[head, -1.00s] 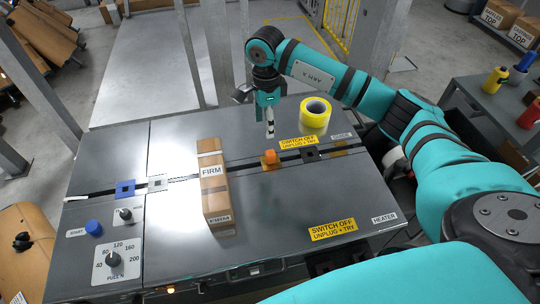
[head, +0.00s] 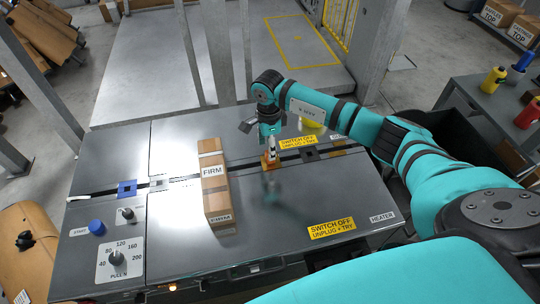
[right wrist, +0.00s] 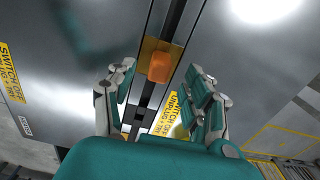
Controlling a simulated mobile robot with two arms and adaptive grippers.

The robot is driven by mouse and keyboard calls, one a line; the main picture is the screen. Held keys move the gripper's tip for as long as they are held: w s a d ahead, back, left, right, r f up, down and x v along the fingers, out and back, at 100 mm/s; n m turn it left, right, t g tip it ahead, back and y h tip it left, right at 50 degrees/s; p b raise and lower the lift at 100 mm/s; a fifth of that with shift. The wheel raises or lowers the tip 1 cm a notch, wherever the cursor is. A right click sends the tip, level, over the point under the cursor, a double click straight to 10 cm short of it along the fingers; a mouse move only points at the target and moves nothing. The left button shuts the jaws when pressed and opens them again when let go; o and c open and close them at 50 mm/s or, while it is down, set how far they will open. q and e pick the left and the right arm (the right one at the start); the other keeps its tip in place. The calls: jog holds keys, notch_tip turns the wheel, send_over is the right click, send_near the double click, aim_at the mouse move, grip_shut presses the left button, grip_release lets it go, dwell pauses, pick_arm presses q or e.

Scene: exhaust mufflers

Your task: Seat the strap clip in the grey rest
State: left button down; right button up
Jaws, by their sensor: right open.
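The orange block that I take for the strap clip (head: 271,155) sits on an orange-brown plate on the dark slot of the bench. It also shows in the right wrist view (right wrist: 160,66). A light grey square piece (head: 157,184), which looks like the grey rest, lies on the slot left of the carton, beside a blue square piece (head: 126,188). My right gripper (head: 270,151) points down at the clip. In the right wrist view its fingers (right wrist: 160,72) are apart, one on each side of the clip, with gaps visible. My left gripper is out of view.
A FIRM carton (head: 213,185) stands across the slot between the clip and the grey piece. A dark square piece (head: 311,155) lies right of the clip. A yellow tape roll (head: 312,124) is partly hidden behind my arm. The bench front right is clear.

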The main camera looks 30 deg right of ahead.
jog(key=f, duration=0.3)
jog(key=shift+d+f, duration=0.2)
jog(key=shift+d, duration=0.05)
grip_shut()
